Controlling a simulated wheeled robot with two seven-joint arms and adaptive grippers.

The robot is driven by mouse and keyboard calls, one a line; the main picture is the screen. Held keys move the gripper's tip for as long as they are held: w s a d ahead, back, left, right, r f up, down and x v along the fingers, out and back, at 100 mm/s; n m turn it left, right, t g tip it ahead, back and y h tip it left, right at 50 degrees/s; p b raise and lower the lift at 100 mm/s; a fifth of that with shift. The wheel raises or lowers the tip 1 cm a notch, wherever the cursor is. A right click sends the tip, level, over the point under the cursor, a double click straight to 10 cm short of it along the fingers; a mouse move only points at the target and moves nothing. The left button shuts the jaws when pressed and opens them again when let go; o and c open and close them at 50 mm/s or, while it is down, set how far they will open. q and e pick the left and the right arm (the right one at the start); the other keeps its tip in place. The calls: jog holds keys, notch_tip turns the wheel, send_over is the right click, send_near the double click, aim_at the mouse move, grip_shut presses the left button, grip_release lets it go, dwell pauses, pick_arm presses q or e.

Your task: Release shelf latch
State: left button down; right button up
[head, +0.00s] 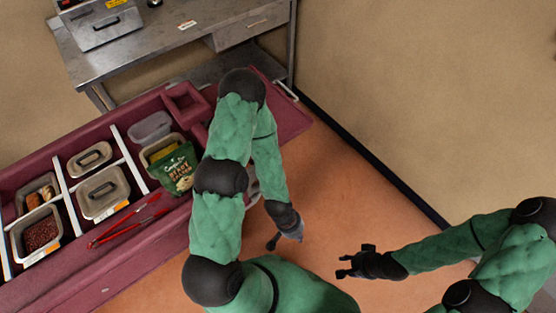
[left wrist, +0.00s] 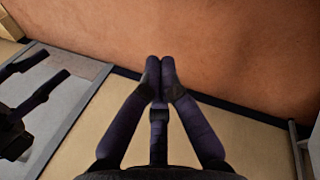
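My left gripper (head: 273,242) hangs over the orange floor, to the right of the maroon counter. In the left wrist view its two fingertips (left wrist: 160,68) meet with nothing between them. My right gripper (head: 343,267) is to the right of it, also over the floor, with its fingers apart and empty. Dark spread fingers, seemingly those of my right gripper (left wrist: 40,85), show at the left of the left wrist view. I cannot make out a shelf latch in either view. My left arm hides part of the maroon counter.
The maroon counter (head: 120,285) holds lidded metal tubs (head: 103,192), a green pouch (head: 174,170) and red tongs (head: 130,218). A steel table (head: 150,45) with a drawer stands behind. The beige wall (head: 420,100) is at the right. Open floor lies between counter and wall.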

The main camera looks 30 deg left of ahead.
jog(key=shift+o, duration=0.5)
jog(key=shift+s, duration=0.15)
pick_arm(q)
jog(key=w+a+r+m+g+y, duration=0.1)
jog(key=w+a+r+m, duration=0.15)
jog(key=w, duration=0.45)
jog(key=w+a+r+m+g, duration=0.1)
jog(key=w+m, duration=0.2)
jog(key=w, duration=0.4)
jog(key=w+a+r+m+y, duration=0.1)
jog(key=w+a+r+y, duration=0.1)
jog(key=w+a+r, duration=0.2)
jog(key=w+a+r+m+g+y, duration=0.1)
jog(key=w+a+r, duration=0.4)
jog(key=r, duration=0.5)
jog(key=a+m+y, duration=0.1)
jog(key=a, duration=0.1)
jog(key=shift+a+y, duration=0.35)
jog(key=shift+y, duration=0.05)
pick_arm(e)
jog(key=shift+f, duration=0.1)
